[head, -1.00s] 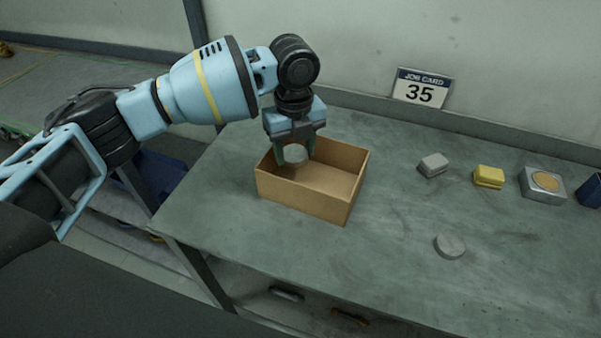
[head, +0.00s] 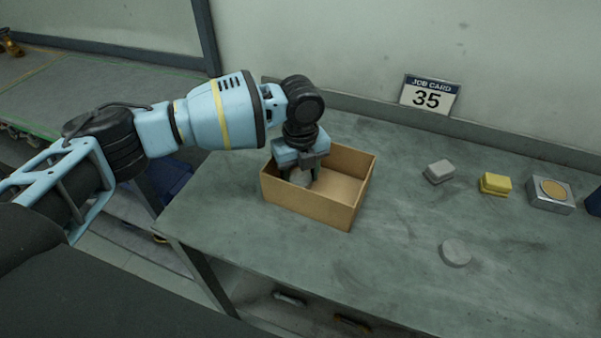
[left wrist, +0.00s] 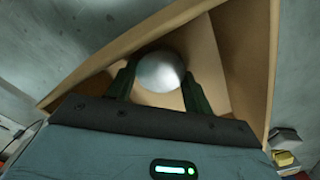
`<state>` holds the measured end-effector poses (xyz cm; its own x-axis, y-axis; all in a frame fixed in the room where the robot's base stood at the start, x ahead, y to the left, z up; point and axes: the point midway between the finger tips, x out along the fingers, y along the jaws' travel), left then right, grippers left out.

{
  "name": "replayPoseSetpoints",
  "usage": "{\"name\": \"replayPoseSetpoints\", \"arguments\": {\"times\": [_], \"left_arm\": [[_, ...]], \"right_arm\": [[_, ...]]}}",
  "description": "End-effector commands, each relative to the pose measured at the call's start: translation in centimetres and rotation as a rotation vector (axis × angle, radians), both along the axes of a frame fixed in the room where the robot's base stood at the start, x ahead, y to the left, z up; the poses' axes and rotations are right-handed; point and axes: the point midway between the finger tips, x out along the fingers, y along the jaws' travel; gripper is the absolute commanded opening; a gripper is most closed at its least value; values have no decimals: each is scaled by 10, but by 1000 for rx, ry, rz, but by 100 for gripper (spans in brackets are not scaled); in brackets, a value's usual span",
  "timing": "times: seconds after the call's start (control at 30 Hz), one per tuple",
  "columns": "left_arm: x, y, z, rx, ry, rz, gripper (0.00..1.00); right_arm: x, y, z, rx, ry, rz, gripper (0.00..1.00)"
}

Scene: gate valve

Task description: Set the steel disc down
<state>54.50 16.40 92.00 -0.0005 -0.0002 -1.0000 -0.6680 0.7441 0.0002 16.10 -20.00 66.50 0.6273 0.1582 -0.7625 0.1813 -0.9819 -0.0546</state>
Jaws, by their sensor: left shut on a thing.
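My left gripper (head: 300,178) reaches down inside an open cardboard box (head: 310,207) on the bench. It is shut on a round steel disc (left wrist: 160,71), which shows between the two fingers in the left wrist view. In the head view the disc is mostly hidden by the fingers and the box's front wall. The box floor shows below the disc in the wrist view; I cannot tell whether the disc touches it. My right gripper is not in view.
Another grey disc (head: 455,252) lies on the bench (head: 400,285) at the right. A grey block (head: 439,171), a yellow block (head: 495,184) and a metal block with a tan round top (head: 551,194) stand farther back. A job card (head: 429,94) leans at the wall.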

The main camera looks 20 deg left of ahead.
Motion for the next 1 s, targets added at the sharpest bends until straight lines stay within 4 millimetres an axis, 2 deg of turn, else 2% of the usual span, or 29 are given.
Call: {"name": "replayPoseSetpoints", "arguments": {"times": [0.13,0.17,0.3,0.67,0.83,1.0], "left_arm": [[0,0,-3,-1,-1,0,17],[0,0,-3,0,0,0,55],[0,0,-3,0,0,0,73],[0,0,2,0,-1,0,73],[1,0,24,-1,-3,0,73],[1,-1,59,-2,-4,0,73]], "right_arm": [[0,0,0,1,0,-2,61],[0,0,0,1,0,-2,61],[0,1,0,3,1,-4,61],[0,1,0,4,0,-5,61],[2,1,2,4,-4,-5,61],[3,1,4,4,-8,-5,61]]}}
